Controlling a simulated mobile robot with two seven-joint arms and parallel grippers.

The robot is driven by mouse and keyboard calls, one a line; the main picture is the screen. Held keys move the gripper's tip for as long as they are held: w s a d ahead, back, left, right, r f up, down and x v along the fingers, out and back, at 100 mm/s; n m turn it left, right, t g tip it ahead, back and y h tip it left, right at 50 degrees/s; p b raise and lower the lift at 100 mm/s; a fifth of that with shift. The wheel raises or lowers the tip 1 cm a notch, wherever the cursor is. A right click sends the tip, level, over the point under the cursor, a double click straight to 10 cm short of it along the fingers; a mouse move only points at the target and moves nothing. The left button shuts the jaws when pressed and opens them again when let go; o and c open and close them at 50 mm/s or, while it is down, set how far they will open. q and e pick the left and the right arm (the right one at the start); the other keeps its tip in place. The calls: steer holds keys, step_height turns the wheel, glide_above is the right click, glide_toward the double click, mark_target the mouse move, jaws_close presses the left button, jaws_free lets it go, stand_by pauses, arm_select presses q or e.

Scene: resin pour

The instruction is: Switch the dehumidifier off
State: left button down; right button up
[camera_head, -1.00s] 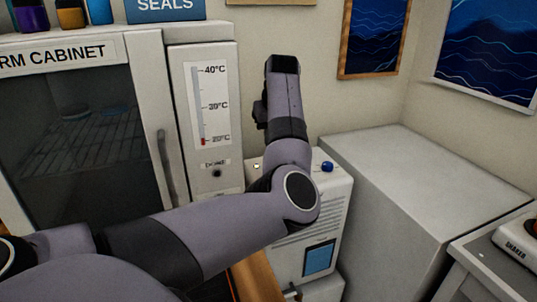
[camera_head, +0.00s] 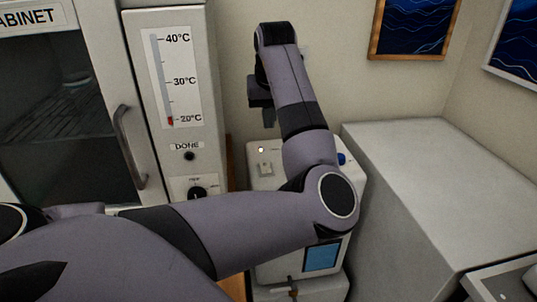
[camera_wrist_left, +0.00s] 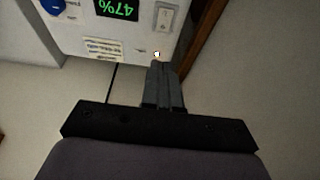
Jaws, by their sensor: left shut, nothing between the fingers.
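The dehumidifier (camera_head: 263,262) is a white box between the cabinet and the grey block, partly hidden behind my left arm. Its top carries a pale rocker switch (camera_head: 265,168), a small glowing light (camera_head: 261,150) and a blue knob (camera_head: 341,158). In the left wrist view, the switch (camera_wrist_left: 165,18) is beside a green "47%" display (camera_wrist_left: 117,8), and the lit lamp (camera_wrist_left: 156,54) is near the fingertips. My left gripper (camera_head: 268,123) is shut and empty, pointing down above the box's back edge; its fingers (camera_wrist_left: 158,64) also show in the wrist view. My right gripper is not in view.
The warming cabinet (camera_head: 215,90) with a thermometer, a "DONE" lamp and a dial (camera_head: 197,192) stands close on the left. A large grey block (camera_head: 430,180) is on the right. The wall with framed pictures (camera_head: 415,25) is behind.

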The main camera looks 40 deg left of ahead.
mark_target(266, 163)
arm_select(q)
steer(key=shift+s, duration=0.1)
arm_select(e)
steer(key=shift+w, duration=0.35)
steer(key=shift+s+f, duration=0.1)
arm_select(q)
steer(key=shift+f, duration=0.15)
steer(key=x, duration=1.3)
steer(key=shift+s+d+f+p, duration=0.15)
steer(key=shift+s+f+p, duration=0.05)
steer(key=shift+f+p, duration=0.25)
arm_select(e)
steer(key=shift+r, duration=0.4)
